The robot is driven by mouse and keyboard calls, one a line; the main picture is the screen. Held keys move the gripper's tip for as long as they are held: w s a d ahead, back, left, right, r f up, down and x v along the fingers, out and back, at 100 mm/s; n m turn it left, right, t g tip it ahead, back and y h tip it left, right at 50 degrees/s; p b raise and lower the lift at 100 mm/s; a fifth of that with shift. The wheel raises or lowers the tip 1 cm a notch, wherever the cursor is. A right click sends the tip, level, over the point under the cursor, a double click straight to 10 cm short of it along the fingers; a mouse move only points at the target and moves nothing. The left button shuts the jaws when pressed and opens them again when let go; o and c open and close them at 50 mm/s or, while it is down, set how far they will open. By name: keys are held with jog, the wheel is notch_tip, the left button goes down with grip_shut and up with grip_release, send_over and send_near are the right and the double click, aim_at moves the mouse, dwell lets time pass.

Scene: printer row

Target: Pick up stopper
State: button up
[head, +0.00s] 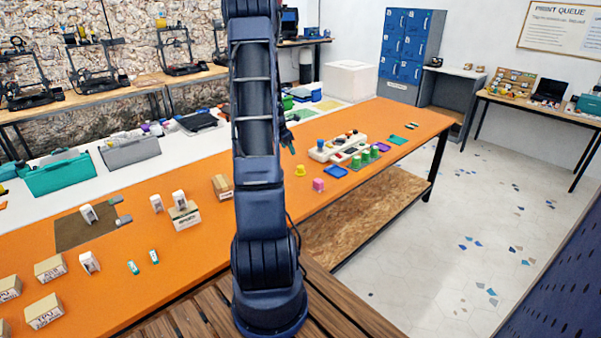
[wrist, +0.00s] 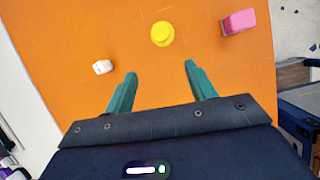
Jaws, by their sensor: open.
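A yellow round piece with a wider base, which looks like the stopper, stands on the orange table in the head view (head: 300,171). It also shows at the top middle of the wrist view (wrist: 162,34). My gripper (wrist: 160,70) is open and empty, its two teal fingers apart. The yellow piece lies beyond the fingertips, roughly in line with the gap and touching neither finger. In the head view my gripper (head: 289,141) is partly hidden behind my arm, above the table and beyond the yellow piece.
A pink block (wrist: 238,21) sits right of the yellow piece, and a small white piece (wrist: 103,67) lies left of the fingers.

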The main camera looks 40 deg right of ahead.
jog(key=n, duration=0.1)
send_near(300, 166)
jog(key=shift+x, duration=5.3)
jog(key=shift+s+a, duration=0.1)
jog(key=shift+s, duration=0.1)
jog(key=shift+c, duration=0.5)
jog(key=c, duration=0.6)
